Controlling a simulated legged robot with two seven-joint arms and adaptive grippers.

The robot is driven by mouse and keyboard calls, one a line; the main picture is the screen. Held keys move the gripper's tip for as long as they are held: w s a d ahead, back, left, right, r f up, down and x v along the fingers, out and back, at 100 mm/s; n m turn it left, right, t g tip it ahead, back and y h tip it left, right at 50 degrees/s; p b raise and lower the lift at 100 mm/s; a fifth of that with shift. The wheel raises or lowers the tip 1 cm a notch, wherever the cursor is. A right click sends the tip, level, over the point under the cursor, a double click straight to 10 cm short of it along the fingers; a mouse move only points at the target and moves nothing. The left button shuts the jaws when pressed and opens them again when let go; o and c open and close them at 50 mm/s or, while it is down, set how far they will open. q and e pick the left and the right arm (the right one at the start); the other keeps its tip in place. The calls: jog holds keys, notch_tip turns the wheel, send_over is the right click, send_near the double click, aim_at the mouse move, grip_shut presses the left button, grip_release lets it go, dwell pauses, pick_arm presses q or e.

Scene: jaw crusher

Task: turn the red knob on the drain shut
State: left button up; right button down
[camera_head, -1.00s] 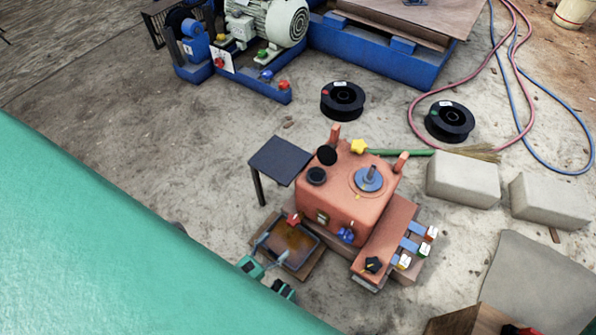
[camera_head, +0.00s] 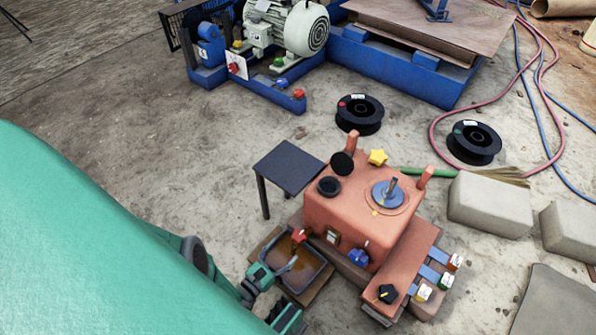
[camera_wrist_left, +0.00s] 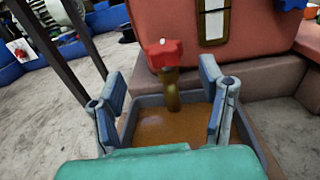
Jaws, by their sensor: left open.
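The red star-shaped knob (camera_head: 299,235) sits on the front left of the orange-red machine (camera_head: 345,215). In the left wrist view the knob (camera_wrist_left: 164,54) tops a short brown drain pipe (camera_wrist_left: 172,98). The pipe ends over a grey tray (camera_head: 318,274) holding brown liquid. My left gripper (camera_head: 277,263) is open and empty, reaching over the tray from the front left. In the left wrist view its fingers (camera_wrist_left: 163,78) stand apart, one to each side of the pipe and knob in the picture; I see no contact.
A dark small table (camera_head: 288,165) stands left of the machine. A blue knob (camera_head: 357,257) and a black knob (camera_head: 387,293) are on the machine's front. Two black spools (camera_head: 360,113) and pale blocks (camera_head: 490,205) lie behind and right.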

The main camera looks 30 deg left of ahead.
aim_at(294, 242)
pick_arm(q)
jog(key=w, duration=0.3)
jog(key=w+d+b, duration=0.1)
jog(key=w, duration=0.2)
jog(key=shift+w+d+r, duration=0.1)
jog(key=shift+d, duration=0.05)
jog(key=shift+w, duration=0.5)
jog(key=shift+w+a, duration=0.1)
jog(key=shift+a, duration=0.15)
jog(key=shift+d, duration=0.15)
jog(key=c, duration=1.2)
pick_arm(e)
jog(key=shift+d+f, duration=0.15)
jog(key=shift+f, duration=0.35)
jog(key=shift+d+f, duration=0.15)
jog(key=shift+f, duration=0.35)
